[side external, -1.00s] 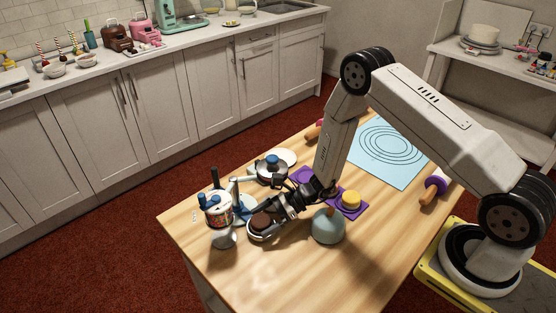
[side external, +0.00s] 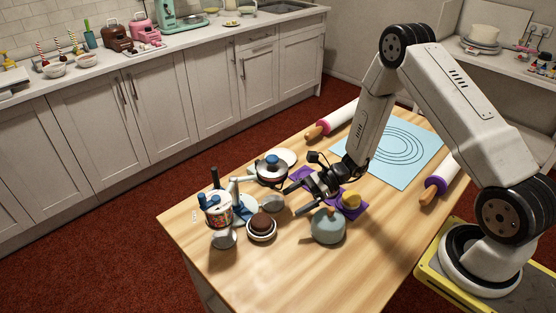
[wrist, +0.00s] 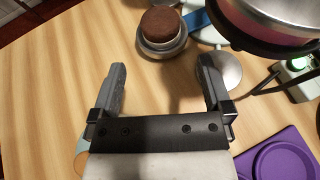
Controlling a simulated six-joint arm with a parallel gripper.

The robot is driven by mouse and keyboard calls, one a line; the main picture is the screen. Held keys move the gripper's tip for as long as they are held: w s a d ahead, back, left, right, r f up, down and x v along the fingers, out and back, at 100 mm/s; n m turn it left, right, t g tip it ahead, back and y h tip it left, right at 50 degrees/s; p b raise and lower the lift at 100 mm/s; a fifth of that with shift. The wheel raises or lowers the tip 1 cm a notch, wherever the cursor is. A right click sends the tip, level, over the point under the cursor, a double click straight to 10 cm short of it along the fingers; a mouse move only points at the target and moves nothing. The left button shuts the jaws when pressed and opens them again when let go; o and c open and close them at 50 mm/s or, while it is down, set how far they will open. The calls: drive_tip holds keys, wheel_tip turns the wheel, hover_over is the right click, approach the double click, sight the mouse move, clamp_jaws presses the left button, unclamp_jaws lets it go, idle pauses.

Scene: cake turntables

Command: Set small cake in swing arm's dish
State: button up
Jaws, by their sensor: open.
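A small round brown cake (side external: 261,220) sits in a round dish with a pale rim (side external: 262,236), near the left part of the table. In the wrist view the cake (wrist: 160,23) rests in its dish (wrist: 162,50), beyond the fingertips. Whether an arm joins this dish to the white stand (side external: 236,197) beside it is unclear. My gripper (side external: 298,199) is open and empty, to the right of the cake and apart from it. Its two fingers (wrist: 162,72) are spread in the wrist view, with bare wood between them.
A teal dome with a wooden knob (side external: 328,228) stands close below my gripper. A grey disc (wrist: 224,68) lies by the right finger. The front of the table is clear.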

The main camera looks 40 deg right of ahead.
drive_tip(key=shift+v, duration=1)
drive_tip(key=s+r+n+g+h, duration=0.1)
drive_tip(key=s+r+n+h, duration=0.4)
drive_tip(key=n, duration=0.6)
drive_tip(key=s+r+n+g+h, duration=0.1)
drive_tip(key=s+r+n+h, duration=0.5)
drive_tip(key=n, duration=0.5)
wheel_tip(320, 180, up, 3)
drive_tip(key=shift+f+n+g+h, duration=0.15)
drive_tip(key=shift+n+g+h, duration=0.15)
drive_tip(key=shift+h, duration=0.4)
